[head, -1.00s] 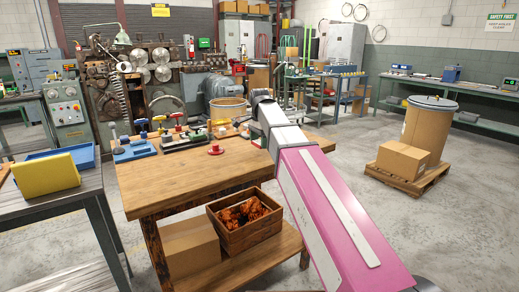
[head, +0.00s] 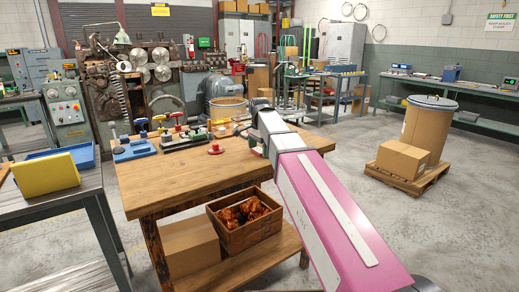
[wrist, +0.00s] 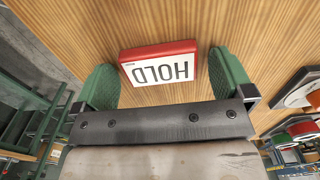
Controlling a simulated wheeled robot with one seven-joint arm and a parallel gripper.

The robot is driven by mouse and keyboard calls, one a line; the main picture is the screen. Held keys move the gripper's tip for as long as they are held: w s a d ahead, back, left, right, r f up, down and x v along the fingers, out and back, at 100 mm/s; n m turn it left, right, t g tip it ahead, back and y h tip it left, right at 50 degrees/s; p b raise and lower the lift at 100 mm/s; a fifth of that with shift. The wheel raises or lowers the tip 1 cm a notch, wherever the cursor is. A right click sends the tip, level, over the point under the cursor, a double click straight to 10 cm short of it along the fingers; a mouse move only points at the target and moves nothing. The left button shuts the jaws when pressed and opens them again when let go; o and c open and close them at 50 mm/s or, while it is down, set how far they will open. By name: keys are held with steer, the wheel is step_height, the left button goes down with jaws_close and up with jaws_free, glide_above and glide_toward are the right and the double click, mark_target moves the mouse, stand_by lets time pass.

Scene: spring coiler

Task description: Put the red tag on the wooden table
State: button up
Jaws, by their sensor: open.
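The red tag (wrist: 160,48) is a flat block with a red edge and a white face reading HOLD, upside down in the wrist view. Bare wood grain of the wooden table (wrist: 75,30) shows behind it. My gripper (wrist: 163,70) is open, with one green finger on each side of the tag. I cannot tell whether the tag touches the wood or the fingers. In the head view, the wooden table (head: 180,178) stands in front of me, and my arm reaches over its right side. I cannot make out the tag there.
A small red knob-like piece (head: 216,149) stands on the tabletop. A blue tray (head: 134,150) and a rack of coloured handles (head: 186,138) line the back edge. The front of the tabletop is clear. A wooden crate (head: 244,222) and a cardboard box (head: 190,250) sit on the lower shelf.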

mark_target(260, 150)
steer(key=shift+r, duration=0.1)
step_height(260, 150, up, 12)
stand_by(0.5)
